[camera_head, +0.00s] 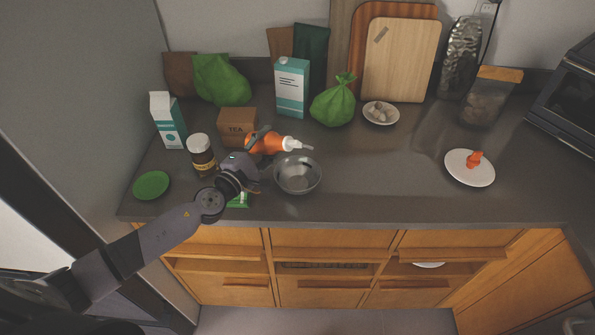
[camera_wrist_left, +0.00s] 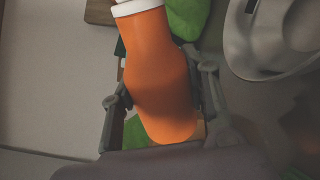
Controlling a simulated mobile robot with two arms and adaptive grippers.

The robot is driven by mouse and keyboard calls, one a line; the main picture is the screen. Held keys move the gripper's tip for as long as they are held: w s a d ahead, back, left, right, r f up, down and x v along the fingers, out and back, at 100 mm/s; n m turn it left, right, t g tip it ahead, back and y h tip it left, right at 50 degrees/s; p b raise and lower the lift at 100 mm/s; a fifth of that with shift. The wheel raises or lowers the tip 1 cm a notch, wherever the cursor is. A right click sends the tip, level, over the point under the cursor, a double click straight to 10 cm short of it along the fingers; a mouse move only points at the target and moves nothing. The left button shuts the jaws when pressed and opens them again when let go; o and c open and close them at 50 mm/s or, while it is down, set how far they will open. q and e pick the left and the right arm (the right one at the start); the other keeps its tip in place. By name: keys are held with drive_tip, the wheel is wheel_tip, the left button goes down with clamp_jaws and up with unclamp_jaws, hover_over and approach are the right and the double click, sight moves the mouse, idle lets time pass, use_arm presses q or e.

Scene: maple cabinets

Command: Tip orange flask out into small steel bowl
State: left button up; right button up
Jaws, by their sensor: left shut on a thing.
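The orange flask (camera_head: 268,143) has a white neck and spout and lies nearly level in my left gripper (camera_head: 256,142), its spout pointing right. In the left wrist view the flask (camera_wrist_left: 158,75) stands between the two fingers of the left gripper (camera_wrist_left: 162,95), which are shut on its body. The small steel bowl (camera_head: 297,175) sits on the counter, just below and right of the flask in the head view. The spout tip is above the bowl's far rim in the picture. The bowl also shows in the left wrist view (camera_wrist_left: 250,50). My right gripper is not in view.
A green plate (camera_head: 151,185) lies at the left front. A white plate (camera_head: 484,172) is far right.

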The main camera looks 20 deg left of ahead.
sight(273, 147)
use_arm(q)
drive_tip(key=shift+f+m, duration=0.15)
drive_tip(key=shift+m, duration=0.45)
drive_tip(key=shift+d+r+p, duration=0.1)
drive_tip(key=shift+r+p, duration=0.1)
drive_tip(key=shift+p, duration=0.1)
drive_tip(key=shift+s+d+r+m+p, duration=0.1)
drive_tip(key=shift+d+r+m+p, duration=0.3)
drive_tip(key=shift+m+p, duration=0.45)
drive_tip(key=shift+d+f+m+p, duration=0.1)
drive_tip(key=shift+f+m+p, duration=0.25)
drive_tip(key=shift+m, duration=0.5)
idle(0.8)
drive_tip(key=shift+s+d+r+m+p, duration=0.15)
drive_tip(key=shift+r+m+p, duration=0.3)
drive_tip(key=shift+m+p, duration=0.6)
idle(0.3)
drive_tip(key=shift+d+f+m+p, duration=0.2)
drive_tip(key=shift+f+m+p, duration=0.2)
drive_tip(key=shift+m, duration=0.25)
idle(0.8)
drive_tip(key=shift+d+r+m+p, duration=0.4)
drive_tip(key=shift+r+m+p, duration=0.2)
drive_tip(key=shift+m+p, duration=0.8)
idle(0.4)
